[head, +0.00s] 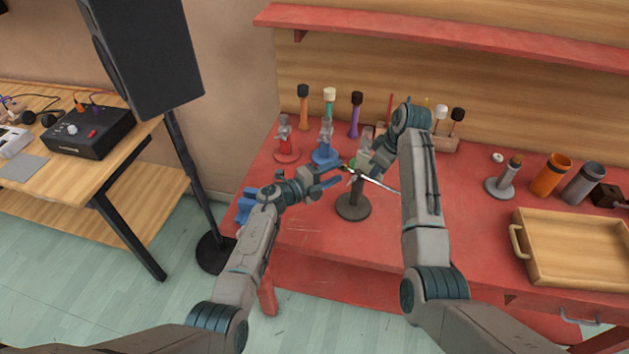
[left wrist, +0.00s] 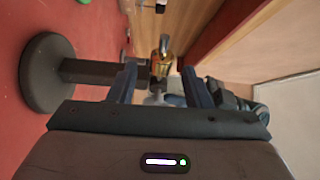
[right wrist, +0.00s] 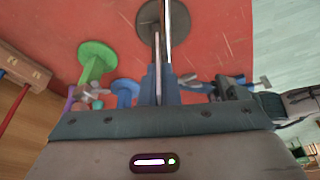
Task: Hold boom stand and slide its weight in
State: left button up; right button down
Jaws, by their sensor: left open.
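The boom stand has a dark round base (head: 353,212) and a short dark post on the red table, with a thin silver boom (head: 384,186) sloping down to the right. Its brass-coloured weight (left wrist: 163,62) shows at the boom's end in the left wrist view. My left gripper (head: 340,172) is open, its fingers on either side of the post top and weight, with no clear contact. My right gripper (right wrist: 161,75) has its fingers close together around the silver boom (right wrist: 167,25). In the head view, its own wrist partly hides its fingertips.
Red (head: 286,152) and blue (head: 325,154) stands and several mallets stand behind. An orange cup (head: 551,178), a grey cup (head: 584,183) and a wooden tray (head: 527,270) are at right. A tall speaker (head: 150,55) stands left. The table's front middle is clear.

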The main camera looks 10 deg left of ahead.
pick_arm(q)
jog(key=v, duration=0.8)
pick_arm(e)
jog(key=c, duration=1.6)
grip_release()
jog(key=shift+r, duration=0.15)
